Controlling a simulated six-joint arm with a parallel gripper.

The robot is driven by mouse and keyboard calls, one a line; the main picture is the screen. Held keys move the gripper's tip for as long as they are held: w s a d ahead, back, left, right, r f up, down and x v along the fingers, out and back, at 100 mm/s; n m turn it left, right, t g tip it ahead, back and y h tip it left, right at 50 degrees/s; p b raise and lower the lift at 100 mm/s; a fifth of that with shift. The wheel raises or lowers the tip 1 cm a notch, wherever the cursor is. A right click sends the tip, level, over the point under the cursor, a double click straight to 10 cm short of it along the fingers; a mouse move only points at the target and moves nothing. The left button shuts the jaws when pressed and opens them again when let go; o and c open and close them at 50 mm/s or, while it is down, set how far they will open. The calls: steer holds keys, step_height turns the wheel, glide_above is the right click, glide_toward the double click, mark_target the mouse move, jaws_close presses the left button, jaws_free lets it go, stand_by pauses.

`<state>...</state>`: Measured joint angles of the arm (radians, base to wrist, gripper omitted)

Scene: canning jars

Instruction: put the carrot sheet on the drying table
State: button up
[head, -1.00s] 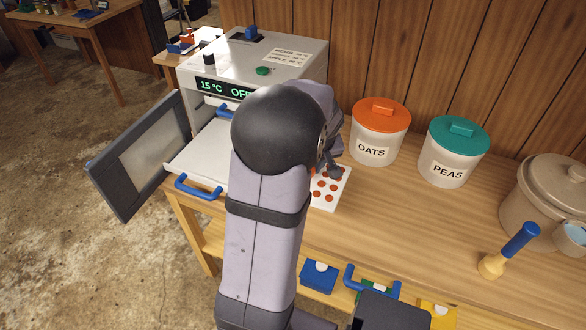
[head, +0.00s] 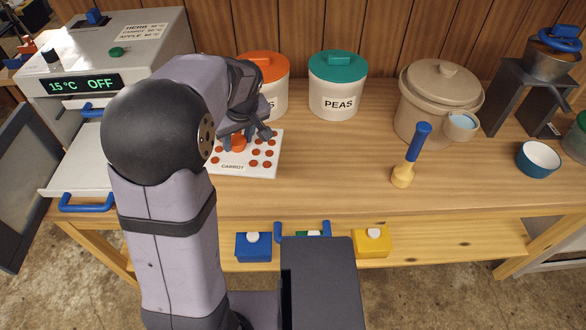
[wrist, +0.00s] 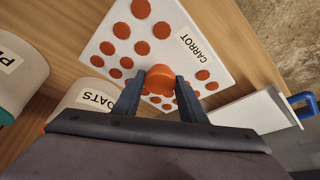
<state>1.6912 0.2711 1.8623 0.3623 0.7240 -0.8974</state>
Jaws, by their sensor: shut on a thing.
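The carrot sheet (head: 272,172) is a white sheet marked CARROT with rows of orange discs and an orange knob. It is in front of the OATS canister at the bench's back left. My gripper (head: 237,141) is over it from above, shut on the knob. In the wrist view my gripper (wrist: 160,86) has one finger on each side of the orange knob, and the carrot sheet (wrist: 119,18) spreads out beyond the fingers. My arm hides the sheet's left part in the head view. I cannot tell whether the sheet touches the wood or hangs just above it.
A cabinet (head: 140,62) reading 15 °C OFF stands left, its door (head: 18,170) open and a blue-handled shelf (head: 68,180) out. OATS (head: 272,68) and PEAS (head: 337,90) canisters stand behind. The bench (head: 335,165) between is clear.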

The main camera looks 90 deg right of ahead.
mark_target(241, 154)
steer(key=s+b, duration=0.1)
steer(key=s+r+b, duration=0.1)
steer(key=s, duration=0.1)
steer(key=shift+s+a, duration=0.15)
steer(key=shift+s, duration=0.15)
steer(key=shift+w+a+r+n, duration=0.1)
steer(key=shift+w+a+n, duration=0.3)
steer(key=shift+a, duration=0.4)
steer(key=shift+w+a+n, duration=0.3)
steer(key=shift+w+a, duration=0.2)
steer(key=shift+a, duration=0.25)
steer(key=shift+f+p, duration=0.3)
steer(key=shift+f, duration=4.7)
steer(key=shift+f, duration=0.1)
steer(key=shift+f, duration=0.1)
steer(key=o, duration=1.1)
steer(key=shift+o, duration=0.2)
